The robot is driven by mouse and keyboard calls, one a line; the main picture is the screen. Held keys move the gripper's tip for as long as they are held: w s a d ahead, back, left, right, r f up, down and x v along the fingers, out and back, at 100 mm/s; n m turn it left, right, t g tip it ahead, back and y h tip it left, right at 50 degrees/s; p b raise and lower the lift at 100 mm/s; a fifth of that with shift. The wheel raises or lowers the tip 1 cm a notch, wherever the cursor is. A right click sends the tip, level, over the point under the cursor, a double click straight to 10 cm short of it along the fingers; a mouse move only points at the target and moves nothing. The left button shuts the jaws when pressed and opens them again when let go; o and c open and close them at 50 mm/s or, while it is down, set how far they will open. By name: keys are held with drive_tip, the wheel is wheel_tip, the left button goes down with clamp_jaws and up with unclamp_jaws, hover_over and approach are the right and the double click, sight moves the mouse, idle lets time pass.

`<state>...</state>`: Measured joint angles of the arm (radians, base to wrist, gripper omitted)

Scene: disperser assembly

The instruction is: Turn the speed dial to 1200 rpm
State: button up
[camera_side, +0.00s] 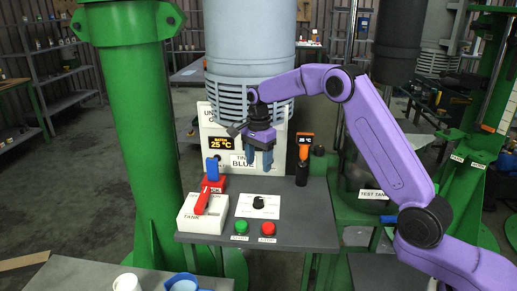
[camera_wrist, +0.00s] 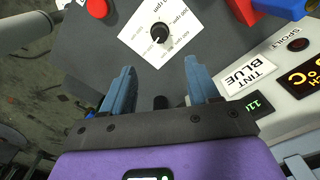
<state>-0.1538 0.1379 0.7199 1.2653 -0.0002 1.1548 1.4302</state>
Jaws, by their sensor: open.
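The speed dial is a small black knob (camera_side: 258,200) on a white label plate (camera_side: 270,208) at the middle of the grey control table. In the wrist view the knob (camera_wrist: 160,34) sits beyond my fingertips on its white plate (camera_wrist: 137,38), with rpm marks printed around it. A white pointer line on the knob points toward the lower left there; the number it faces is too small to read. My gripper (camera_side: 261,161) hangs above and behind the knob, apart from it. Its two blue fingers (camera_wrist: 158,66) are open with nothing between them.
A green button (camera_side: 241,227) and a red button (camera_side: 268,228) are in front of the dial. A white TANK box with a red lever (camera_side: 202,200) stands left, by a blue-handled switch (camera_side: 212,169). An orange handheld device (camera_side: 304,148) stands right. The display panel (camera_side: 222,142) is behind.

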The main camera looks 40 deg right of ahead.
wheel_tip(320, 180, up, 4)
drive_tip(key=shift+f, duration=0.1)
idle(0.4)
